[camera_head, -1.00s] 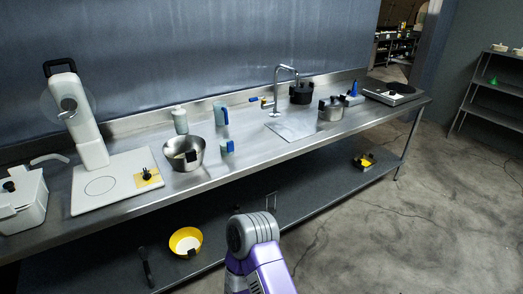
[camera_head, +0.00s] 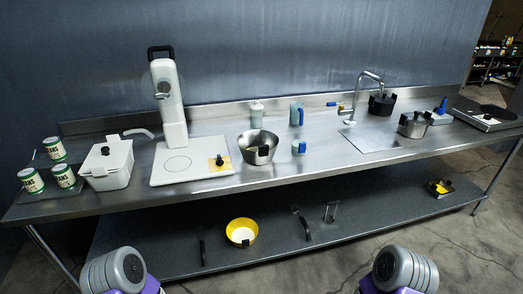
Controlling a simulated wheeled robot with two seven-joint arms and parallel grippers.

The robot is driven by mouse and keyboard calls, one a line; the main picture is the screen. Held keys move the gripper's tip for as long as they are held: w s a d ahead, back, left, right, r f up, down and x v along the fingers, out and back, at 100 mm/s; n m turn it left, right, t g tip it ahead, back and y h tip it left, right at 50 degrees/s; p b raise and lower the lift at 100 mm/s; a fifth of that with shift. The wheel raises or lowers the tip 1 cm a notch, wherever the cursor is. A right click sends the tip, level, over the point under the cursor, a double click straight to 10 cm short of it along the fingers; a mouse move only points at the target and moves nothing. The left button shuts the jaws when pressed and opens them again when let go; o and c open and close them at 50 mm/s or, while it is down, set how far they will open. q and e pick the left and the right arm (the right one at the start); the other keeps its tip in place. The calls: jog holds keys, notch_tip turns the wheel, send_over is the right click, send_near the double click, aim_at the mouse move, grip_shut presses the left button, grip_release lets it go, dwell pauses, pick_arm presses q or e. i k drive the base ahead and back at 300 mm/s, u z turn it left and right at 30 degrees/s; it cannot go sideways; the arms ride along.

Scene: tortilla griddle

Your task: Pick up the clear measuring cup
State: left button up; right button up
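A pale greenish cup with a blue handle (camera_head: 296,114) stands on the steel counter, near the back wall and left of the faucet. A smaller pale cup with a blue part (camera_head: 299,148) stands in front of it, right of a steel bowl (camera_head: 257,146). I cannot tell for sure which of the two is the clear measuring cup. Only rounded grey and purple parts of my two arms show at the bottom edge, in front of the counter and apart from everything. Neither gripper's fingers are in the picture.
A white machine (camera_head: 168,100), a white lidded pot (camera_head: 108,164) and several cans (camera_head: 64,176) stand on the left. The sink (camera_head: 370,139), pots and a hot plate (camera_head: 488,117) are on the right. A yellow bowl (camera_head: 242,231) is on the lower shelf (camera_head: 280,228).

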aim_at(299, 147)
jog(key=z, duration=1)
jog(key=k, duration=1.25)
jog(key=z, duration=1)
jog(key=i, duration=0.95)
jog(key=u, duration=0.55)
jog(key=i, duration=2.1)
jog(key=u, duration=1.95)
jog(key=i, duration=0.95)
jog(key=u, duration=0.9)
